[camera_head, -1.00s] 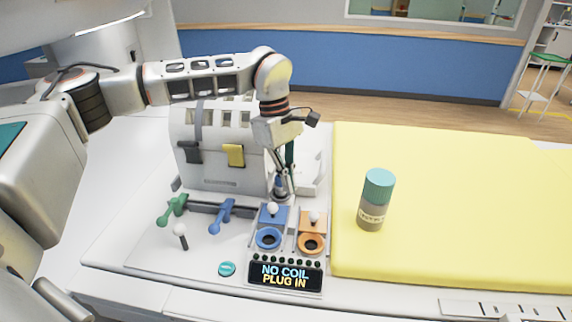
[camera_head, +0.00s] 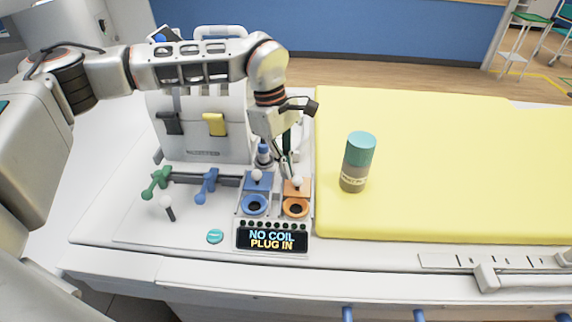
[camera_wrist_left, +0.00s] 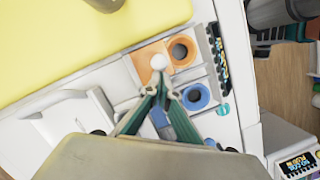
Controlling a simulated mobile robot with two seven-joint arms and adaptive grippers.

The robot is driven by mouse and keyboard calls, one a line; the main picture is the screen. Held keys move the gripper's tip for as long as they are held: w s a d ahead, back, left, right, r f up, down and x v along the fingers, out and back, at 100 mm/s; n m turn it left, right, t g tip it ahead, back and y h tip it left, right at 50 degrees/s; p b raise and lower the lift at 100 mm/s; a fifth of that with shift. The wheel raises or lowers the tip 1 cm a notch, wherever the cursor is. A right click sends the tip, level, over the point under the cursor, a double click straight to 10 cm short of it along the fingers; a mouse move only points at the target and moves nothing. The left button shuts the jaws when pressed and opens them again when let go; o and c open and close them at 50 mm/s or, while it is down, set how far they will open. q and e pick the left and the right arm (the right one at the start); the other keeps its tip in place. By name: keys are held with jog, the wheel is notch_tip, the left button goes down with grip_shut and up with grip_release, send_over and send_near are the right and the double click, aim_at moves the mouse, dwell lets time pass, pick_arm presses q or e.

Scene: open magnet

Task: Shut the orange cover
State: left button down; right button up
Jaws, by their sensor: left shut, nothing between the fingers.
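The orange cover (camera_head: 303,187) is a small square plate with a white ball knob, behind the orange ring socket (camera_head: 295,207), whose dark hole is uncovered. In the left wrist view the orange cover (camera_wrist_left: 145,66) lies beside the orange ring (camera_wrist_left: 182,50). My left gripper (camera_head: 293,177) points down at the knob's back side, its fingers shut and empty. In the left wrist view its fingertips (camera_wrist_left: 162,77) are close to the white knob; I cannot tell whether they touch it. My right gripper is not in view.
The blue cover (camera_head: 258,181) and blue ring (camera_head: 254,205) are just left. Green (camera_head: 156,182) and blue (camera_head: 207,185) levers stand further left. A display (camera_head: 271,239) reads "NO COIL PLUG IN". A teal-capped bottle (camera_head: 358,162) stands on the yellow pad (camera_head: 430,140).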

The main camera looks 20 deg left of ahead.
pick_arm(q)
jog(key=s, duration=0.2)
jog(key=s+d, duration=0.1)
jog(key=s, duration=0.2)
jog(key=shift+s+d, duration=0.25)
jog(key=shift+s, duration=0.1)
jog(key=v, duration=1.2)
